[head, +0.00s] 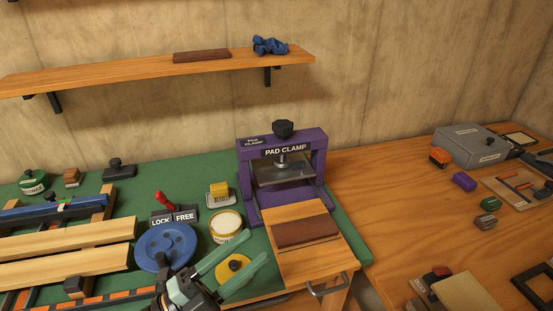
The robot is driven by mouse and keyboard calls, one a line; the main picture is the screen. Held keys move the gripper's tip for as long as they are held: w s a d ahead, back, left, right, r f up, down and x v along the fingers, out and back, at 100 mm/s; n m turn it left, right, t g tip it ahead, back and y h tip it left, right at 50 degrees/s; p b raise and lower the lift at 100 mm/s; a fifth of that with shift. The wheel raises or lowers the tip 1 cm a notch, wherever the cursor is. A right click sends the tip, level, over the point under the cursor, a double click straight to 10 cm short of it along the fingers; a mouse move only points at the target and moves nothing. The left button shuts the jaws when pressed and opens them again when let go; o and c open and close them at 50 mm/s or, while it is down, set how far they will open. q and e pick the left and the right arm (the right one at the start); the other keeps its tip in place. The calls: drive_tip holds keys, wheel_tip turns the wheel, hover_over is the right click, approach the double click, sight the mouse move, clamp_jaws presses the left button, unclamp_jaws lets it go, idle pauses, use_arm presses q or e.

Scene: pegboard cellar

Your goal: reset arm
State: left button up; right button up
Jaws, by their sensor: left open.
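My left gripper (246,249) comes in from the bottom of the head view, with its two green fingers spread apart and nothing held between them. It is over the green mat, in front of the purple pad clamp (318,170). A yellow disc with a dark knob (234,269) shows between and below the fingers. A blue wheel (166,246) is just left of the gripper, partly hidden by it. My right gripper is not in view.
A round tin (226,224), a yellow block (219,190) and a red lever by a LOCK/FREE plate (174,217) stand close behind. A wooden board with a dark brown block (302,231) lies right of the gripper. A grey box (478,145) stands at right; the middle of the wooden table is clear.

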use_arm(q)
drive_tip(key=a+f+n+t+y, duration=0.1)
drive_tip(key=a+f+n+y, duration=0.45)
drive_tip(key=f+n, duration=0.35)
drive_tip(key=a+f+n+t+y, duration=0.2)
drive_tip(key=a+f+n+y, duration=0.2)
drive_tip(key=f+n+y, duration=0.4)
drive_tip(key=s+a+f+n+g+y, duration=0.1)
drive_tip(key=s+f+n+g, duration=0.2)
drive_tip(key=s+f, duration=0.2)
drive_tip(key=s+a+f+n+g+y, duration=0.1)
drive_tip(key=s+f+n+g, duration=0.2)
drive_tip(key=f, duration=0.7)
drive_tip(key=s+p, duration=0.1)
drive_tip(key=s, duration=0.1)
drive_tip(key=shift+s+a+f+g, duration=0.15)
drive_tip(key=shift+s+g, duration=0.15)
